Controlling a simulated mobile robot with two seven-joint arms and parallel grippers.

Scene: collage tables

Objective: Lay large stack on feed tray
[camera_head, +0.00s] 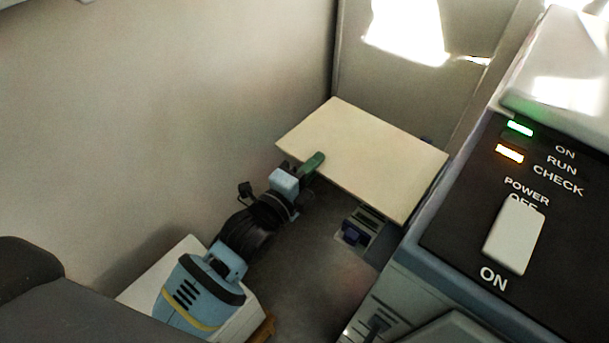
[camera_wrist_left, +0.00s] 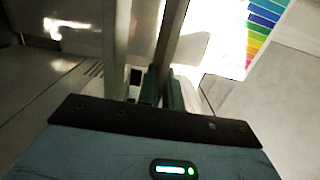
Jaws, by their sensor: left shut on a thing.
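The large stack (camera_head: 365,155) looks like a flat, cream, rectangular slab in the middle of the head view. My left gripper (camera_head: 315,160), with green fingers, is shut on its near left edge. The slab extends away from the fingers toward the machine at the right. In the left wrist view the green fingers (camera_wrist_left: 162,78) are close together around a thin edge. I cannot clearly make out the feed tray; the slab covers part of the area beside the machine. My right gripper is not in view.
A grey machine with a dark control panel (camera_head: 480,210) and a white power switch (camera_head: 514,235) stands close at the right. A small purple-blue part (camera_head: 351,234) sits below the slab. A plain wall (camera_head: 170,110) bounds the left. A colour-striped chart (camera_wrist_left: 265,30) shows in the wrist view.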

